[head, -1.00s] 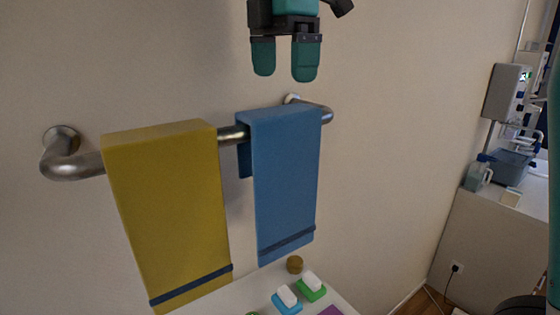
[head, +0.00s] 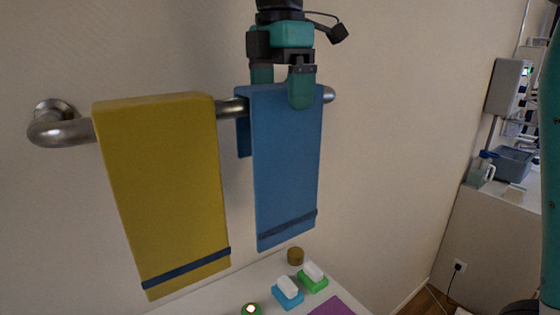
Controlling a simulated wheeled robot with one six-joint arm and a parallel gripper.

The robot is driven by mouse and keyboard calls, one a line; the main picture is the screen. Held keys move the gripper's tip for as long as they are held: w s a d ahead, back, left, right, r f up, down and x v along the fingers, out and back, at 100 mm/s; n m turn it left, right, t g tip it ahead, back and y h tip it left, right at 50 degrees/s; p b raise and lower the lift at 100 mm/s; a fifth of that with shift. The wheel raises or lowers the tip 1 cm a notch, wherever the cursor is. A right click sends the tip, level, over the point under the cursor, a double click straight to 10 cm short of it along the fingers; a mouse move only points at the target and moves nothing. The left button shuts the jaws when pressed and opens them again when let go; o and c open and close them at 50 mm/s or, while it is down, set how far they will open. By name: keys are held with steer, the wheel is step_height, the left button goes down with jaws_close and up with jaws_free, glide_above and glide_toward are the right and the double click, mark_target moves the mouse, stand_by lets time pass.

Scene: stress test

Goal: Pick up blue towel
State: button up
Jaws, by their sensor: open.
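The blue towel (head: 285,170) hangs folded over a metal wall bar (head: 232,107), with a darker stripe near its bottom edge. My gripper (head: 281,88) is open and points down at the top of the towel. Its right finger overlaps the towel's front face near the top. Its left finger reaches the towel's top edge, and its tip is hidden behind the towel. I cannot tell whether either finger touches the cloth.
A yellow towel (head: 165,190) hangs on the same bar to the left. Below is a white surface with a blue soap dish (head: 287,298), a green soap dish (head: 313,284) and a brown round object (head: 295,256).

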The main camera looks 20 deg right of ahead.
step_height(320, 180, down, 2)
steer(key=shift+f+b, duration=0.1)
steer(key=shift+b, duration=0.45)
steer(key=shift+r, duration=0.2)
steer(key=shift+c, duration=0.4)
steer(key=c, duration=1.3)
steer(key=shift+o, duration=0.2)
steer(key=shift+r, duration=0.1)
